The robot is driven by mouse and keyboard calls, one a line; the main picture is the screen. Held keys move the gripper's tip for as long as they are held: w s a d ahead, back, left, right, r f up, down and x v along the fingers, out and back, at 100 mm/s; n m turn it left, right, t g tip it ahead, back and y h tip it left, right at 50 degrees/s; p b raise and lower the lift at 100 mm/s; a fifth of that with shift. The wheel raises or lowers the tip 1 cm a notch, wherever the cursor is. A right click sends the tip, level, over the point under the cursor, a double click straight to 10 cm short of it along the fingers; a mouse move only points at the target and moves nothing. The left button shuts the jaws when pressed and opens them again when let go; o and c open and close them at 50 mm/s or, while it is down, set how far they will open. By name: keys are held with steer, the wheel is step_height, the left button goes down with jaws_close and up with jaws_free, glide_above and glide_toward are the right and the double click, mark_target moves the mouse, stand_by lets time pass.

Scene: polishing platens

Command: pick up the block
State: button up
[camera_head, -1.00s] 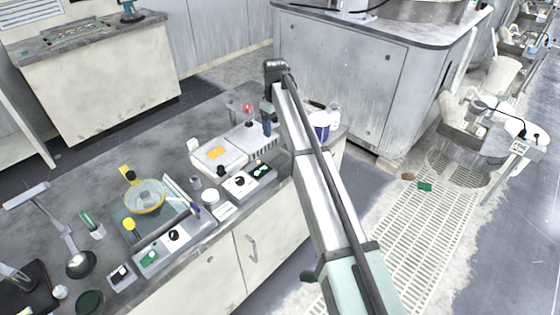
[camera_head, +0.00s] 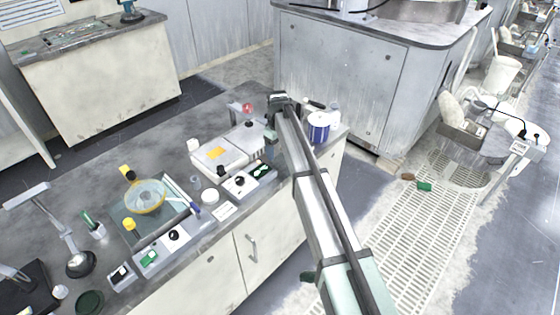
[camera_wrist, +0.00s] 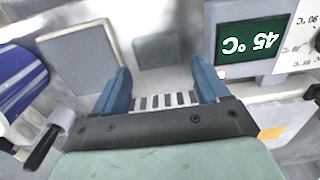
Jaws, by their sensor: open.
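A flat-looking grey-green square (camera_wrist: 158,48) lies on the counter in the wrist view, just beyond my fingertips and between them from side to side. It may be the block, but I cannot be sure. My gripper (camera_wrist: 163,82) is open, with its two blue fingers apart and nothing held between them. In the head view my gripper (camera_head: 270,137) hangs down over the counter behind the instruments, and my arm hides the area beside it. I cannot pick out the grey-green square in the head view.
A box with a 45 °C display (camera_wrist: 252,42) stands close on the right. A blue-and-white can (camera_wrist: 22,82) and a pale square (camera_wrist: 77,58) are on the left. In the head view, the can (camera_head: 318,127) stands beside my arm on the cluttered counter (camera_head: 75,190).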

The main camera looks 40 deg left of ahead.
mark_target(278, 157)
step_height(278, 157, down, 3)
steer(key=shift+d+f, duration=0.1)
steer(key=shift+c, duration=0.2)
steer(key=c, duration=0.8)
steer(key=shift+c, duration=0.2)
